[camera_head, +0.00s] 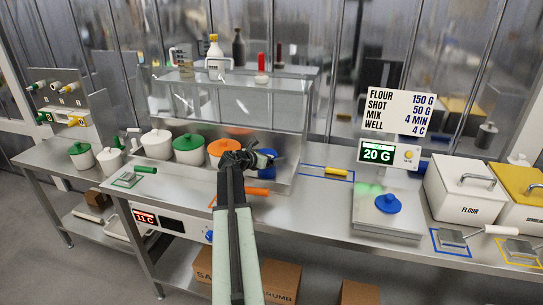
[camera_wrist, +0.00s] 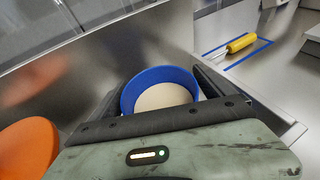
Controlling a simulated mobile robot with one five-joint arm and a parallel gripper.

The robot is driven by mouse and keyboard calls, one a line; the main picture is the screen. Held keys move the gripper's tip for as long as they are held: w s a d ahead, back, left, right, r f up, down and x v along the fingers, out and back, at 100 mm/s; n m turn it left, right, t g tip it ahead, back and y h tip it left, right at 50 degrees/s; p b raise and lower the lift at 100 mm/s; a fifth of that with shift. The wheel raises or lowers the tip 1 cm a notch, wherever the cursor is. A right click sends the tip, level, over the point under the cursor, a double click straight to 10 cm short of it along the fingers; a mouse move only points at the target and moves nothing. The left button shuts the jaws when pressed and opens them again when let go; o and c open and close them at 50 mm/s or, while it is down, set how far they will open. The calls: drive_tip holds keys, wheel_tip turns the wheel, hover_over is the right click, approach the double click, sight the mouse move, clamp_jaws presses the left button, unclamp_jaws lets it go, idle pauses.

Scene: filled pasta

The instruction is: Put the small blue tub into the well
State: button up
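The small blue tub (camera_wrist: 160,74) is open at the top, with a pale inside, in the wrist view. My gripper (camera_wrist: 160,92) has one black finger against each side of it and looks shut on it. In the head view the gripper (camera_head: 246,160) is at the right end of the row of lidded pots, with the blue tub (camera_head: 267,155) partly hidden behind it. I cannot tell whether the tub touches the surface below. A steel unit with a glass guard (camera_head: 240,98) holds the row, and it seems to be the well. Any free opening in it is hidden by my arm.
Pots with white (camera_head: 157,144), green (camera_head: 188,149) and orange lids (camera_head: 221,148) stand left of the gripper. A yellow-handled tool (camera_head: 336,172) lies in a blue outline to the right.

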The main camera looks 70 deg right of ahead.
drive_tip(key=shift+r, duration=0.2)
drive_tip(key=p+v, duration=0.4)
drive_tip(key=v, duration=0.8)
